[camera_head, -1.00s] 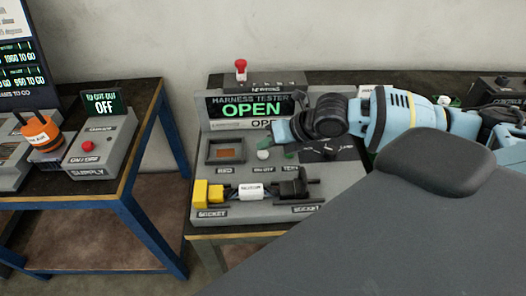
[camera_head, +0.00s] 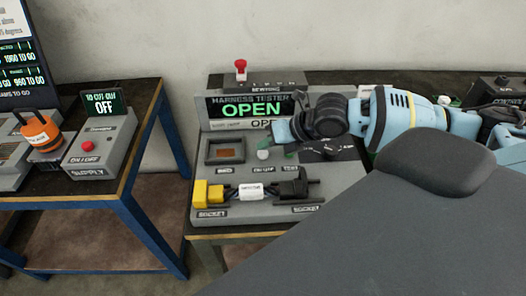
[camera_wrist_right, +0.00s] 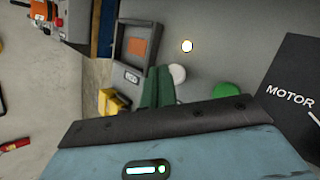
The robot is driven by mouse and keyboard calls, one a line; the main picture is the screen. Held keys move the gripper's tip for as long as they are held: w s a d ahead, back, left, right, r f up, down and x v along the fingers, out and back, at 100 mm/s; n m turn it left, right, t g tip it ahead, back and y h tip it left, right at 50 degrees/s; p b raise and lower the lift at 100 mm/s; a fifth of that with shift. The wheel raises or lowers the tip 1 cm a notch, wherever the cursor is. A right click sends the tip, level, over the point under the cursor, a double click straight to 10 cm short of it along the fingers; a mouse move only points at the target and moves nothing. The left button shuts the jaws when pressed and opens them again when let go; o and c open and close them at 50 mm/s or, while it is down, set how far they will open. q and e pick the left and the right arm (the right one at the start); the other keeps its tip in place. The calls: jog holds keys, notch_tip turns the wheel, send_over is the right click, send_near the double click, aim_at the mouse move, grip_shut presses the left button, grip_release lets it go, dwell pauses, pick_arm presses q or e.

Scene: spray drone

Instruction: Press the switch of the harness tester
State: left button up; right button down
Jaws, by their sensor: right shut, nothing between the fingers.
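The harness tester (camera_head: 205,124) is a grey console whose screen (camera_head: 245,110) reads OPEN in green. A white round button (camera_head: 263,154) is on its panel and also shows in the right wrist view (camera_wrist_right: 177,72). A green round button (camera_wrist_right: 228,90) is right of it in the wrist view. Which one is the switch is hard to read from the blurred labels. My right gripper (camera_wrist_right: 157,88) is shut and empty, its green fingertips low over the panel near the white button. In the head view my right arm partly hides the panel. Contact cannot be told. My left gripper is not in view.
A harness with a yellow plug (camera_head: 208,192) and a black plug (camera_head: 293,187) lies along the console front. A box with a red knob (camera_head: 240,67) stands behind. A supply box (camera_head: 100,145) with a red button stands on the left table. A gap separates the tables.

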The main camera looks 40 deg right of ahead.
aim_at(267, 154)
jog(key=shift+f, duration=0.1)
dwell(0.3)
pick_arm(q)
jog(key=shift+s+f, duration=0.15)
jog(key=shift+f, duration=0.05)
pick_arm(e)
jog(key=shift+f, duration=0.4)
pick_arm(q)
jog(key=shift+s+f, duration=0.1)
pick_arm(e)
jog(key=shift+f, duration=0.15)
dwell(0.3)
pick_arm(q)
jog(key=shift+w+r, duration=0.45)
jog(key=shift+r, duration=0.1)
pick_arm(e)
jog(key=shift+r, duration=0.7)
